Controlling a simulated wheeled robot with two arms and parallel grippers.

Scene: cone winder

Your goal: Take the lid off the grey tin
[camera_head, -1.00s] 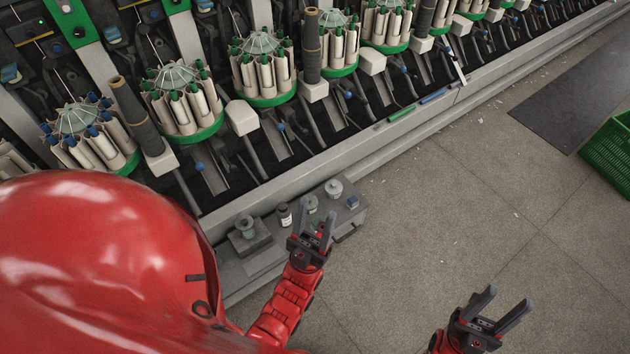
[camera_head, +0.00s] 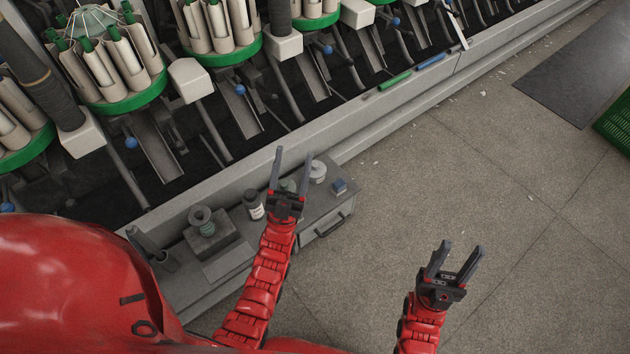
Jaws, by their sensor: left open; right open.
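A small light grey round tin (camera_head: 317,173) with its lid on stands on the grey bench top, near the bench's far right end. My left gripper (camera_head: 293,158) is open, its fingers pointing up the picture, just left of the tin in this view. I cannot tell its height above the bench, and no contact with the tin shows. My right gripper (camera_head: 460,252) is open and empty, over the floor to the right of the bench.
A small blue box (camera_head: 339,186) sits right of the tin. A greenish object (camera_head: 288,185) is partly behind my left gripper. The winding machine runs behind; open floor (camera_head: 400,190) is right.

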